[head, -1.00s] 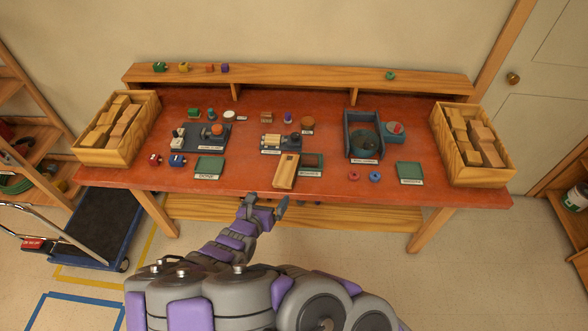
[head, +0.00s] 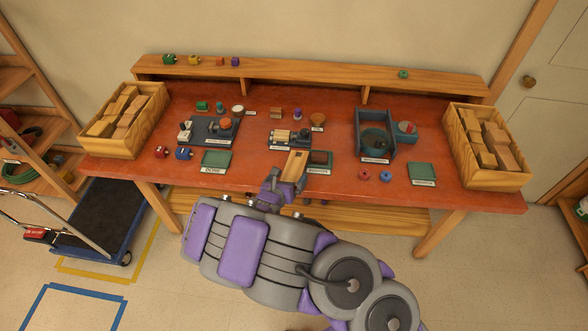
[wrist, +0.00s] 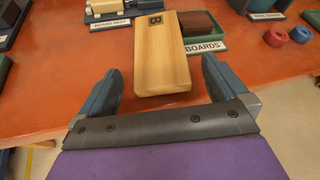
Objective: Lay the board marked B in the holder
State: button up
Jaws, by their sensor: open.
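The board marked B (wrist: 160,55) is a pale wooden block with a dark B label at its far end. It lies beside the boards tray (wrist: 220,36), and its near end points at me; it also shows in the head view (head: 295,163). My gripper (wrist: 160,88) is open at the table's front edge, its fingers either side of the board's near end with gaps; it also shows in the head view (head: 284,185). Behind the board is a blue-grey fixture (head: 303,144) bearing a pale block. I cannot tell for sure which fixture is the holder.
A tall-sided blue fixture (head: 360,132) stands right of centre, and another low fixture (head: 206,127) left. Red (head: 364,175) and blue rings (head: 386,176) lie at the front right. Crates of wooden blocks stand at the left (head: 152,131) and right (head: 467,165) ends.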

aim_at(295, 165)
jog(key=x, duration=0.1)
jog(key=b+x, duration=0.1)
jog(key=x, duration=0.2)
jog(key=shift+w+r, duration=0.2)
jog(key=shift+w, duration=0.35)
jog(key=shift+w+f+b, duration=0.1)
jog(key=shift+w+b, duration=0.2)
jog(key=shift+w, duration=0.15)
jog(key=shift+c, duration=0.4)
jog(key=c, duration=1)
jog(key=shift+c, duration=0.2)
